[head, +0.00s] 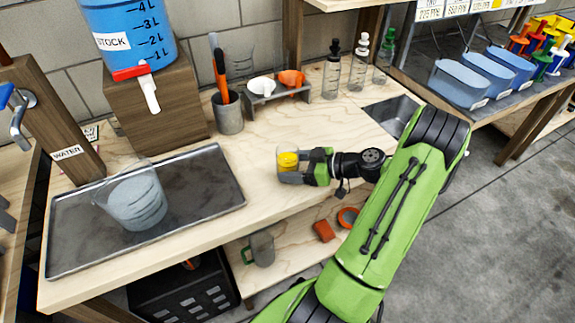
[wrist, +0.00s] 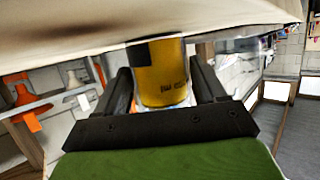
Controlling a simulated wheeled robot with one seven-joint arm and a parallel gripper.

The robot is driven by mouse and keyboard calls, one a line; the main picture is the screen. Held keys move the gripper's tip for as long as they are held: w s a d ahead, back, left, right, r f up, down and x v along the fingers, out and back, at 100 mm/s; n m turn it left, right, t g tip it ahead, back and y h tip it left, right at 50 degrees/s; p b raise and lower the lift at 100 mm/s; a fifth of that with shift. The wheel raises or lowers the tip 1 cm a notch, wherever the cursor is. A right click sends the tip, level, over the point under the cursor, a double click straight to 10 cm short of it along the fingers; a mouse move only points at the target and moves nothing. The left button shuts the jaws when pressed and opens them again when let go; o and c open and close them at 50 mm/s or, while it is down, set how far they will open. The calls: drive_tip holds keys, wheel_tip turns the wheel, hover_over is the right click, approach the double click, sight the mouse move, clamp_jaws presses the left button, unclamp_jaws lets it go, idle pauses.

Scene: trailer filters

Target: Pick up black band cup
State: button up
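A small clear cup (head: 291,177) with a yellow part (head: 288,160) is at the middle of the wooden workbench. In the wrist view its yellow, lettered side (wrist: 165,75) shows, with a black patch (wrist: 138,55) at one edge. My gripper (head: 290,164) reaches in from the right, with its fingers around the cup. In the wrist view the fingers (wrist: 160,80) stand on both sides of the cup. I cannot tell whether they touch it or whether it is off the bench. A full black band is not visible.
A large clear jug (head: 137,198) stands on the dark tray (head: 205,175) at left. A grey tool cup (head: 228,115) and a small rack (head: 280,97) with a white and an orange scoop stand behind. Bottles (head: 358,68) line the back. The bench around the cup is clear.

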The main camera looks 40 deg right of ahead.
drive_tip(key=c, duration=0.8)
drive_tip(key=shift+r, duration=0.1)
